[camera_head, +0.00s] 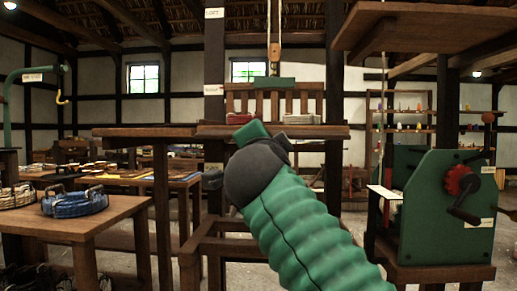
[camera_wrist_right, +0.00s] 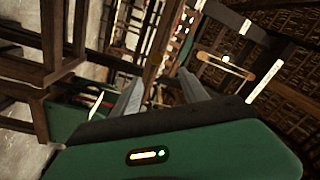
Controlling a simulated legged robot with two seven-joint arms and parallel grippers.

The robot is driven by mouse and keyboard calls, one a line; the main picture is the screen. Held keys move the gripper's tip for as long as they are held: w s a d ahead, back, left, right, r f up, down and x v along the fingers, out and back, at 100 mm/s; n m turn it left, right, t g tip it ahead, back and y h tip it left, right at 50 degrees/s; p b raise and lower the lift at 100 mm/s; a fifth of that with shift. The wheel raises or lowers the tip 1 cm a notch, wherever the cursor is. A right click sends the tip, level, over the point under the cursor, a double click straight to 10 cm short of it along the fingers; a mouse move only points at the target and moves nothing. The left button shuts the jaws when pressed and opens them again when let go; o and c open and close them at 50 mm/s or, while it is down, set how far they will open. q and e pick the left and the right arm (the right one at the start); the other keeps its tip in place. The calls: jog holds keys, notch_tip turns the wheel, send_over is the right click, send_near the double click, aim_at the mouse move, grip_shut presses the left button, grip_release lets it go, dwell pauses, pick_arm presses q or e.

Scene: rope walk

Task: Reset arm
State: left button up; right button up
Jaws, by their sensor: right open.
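My right arm (camera_head: 300,225), in a green ribbed sleeve with a dark joint, reaches up from the bottom right to the middle of the head view. Its gripper's fingers are mostly hidden behind the joint there. In the right wrist view my right gripper (camera_wrist_right: 161,77) shows two grey fingers spread apart with nothing between them. It is open and empty, in the air, and the picture is turned sideways. My left gripper and arm are not in the head view.
A green machine with a red hub and crank (camera_head: 440,205) stands at right. A wooden table (camera_head: 60,225) at left holds coiled blue rope (camera_head: 75,203). A wooden frame with a shelf (camera_head: 150,132) stands behind my arm. A wooden overhead board (camera_head: 430,30) juts in at upper right.

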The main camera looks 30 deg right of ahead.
jog(key=w+a+f+n+g+y+p, duration=0.2)
jog(key=w+f+n+p, duration=0.15)
jog(key=f, duration=0.55)
jog(key=w+a+f+n+g+y+p, duration=0.1)
jog(key=w+f+n+y+p, duration=0.2)
jog(key=f, duration=0.6)
jog(key=s+a+f+n+g+y+p, duration=0.1)
jog(key=s+f+n+g, duration=0.1)
jog(key=f, duration=0.5)
jog(key=s+a+f+n+g+p, duration=0.1)
jog(key=f+n+g, duration=0.15)
jog(key=f, duration=0.45)
jog(key=s+a+f+n+g+y+p, duration=0.3)
jog(key=s+f+n+g+p, duration=0.3)
jog(key=s+f, duration=1.65)
jog(key=w+r+p+v, duration=0.1)
jog(key=w+p+v, duration=0.2)
jog(key=p+v, duration=1.5)
jog(key=w+d+r+p+v, duration=0.1)
jog(key=w+p+v, duration=0.3)
jog(key=p+v, duration=1.4)
jog(key=shift+d+r+p, duration=0.15)
jog(key=shift+r+p, duration=0.05)
jog(key=shift+p, duration=0.55)
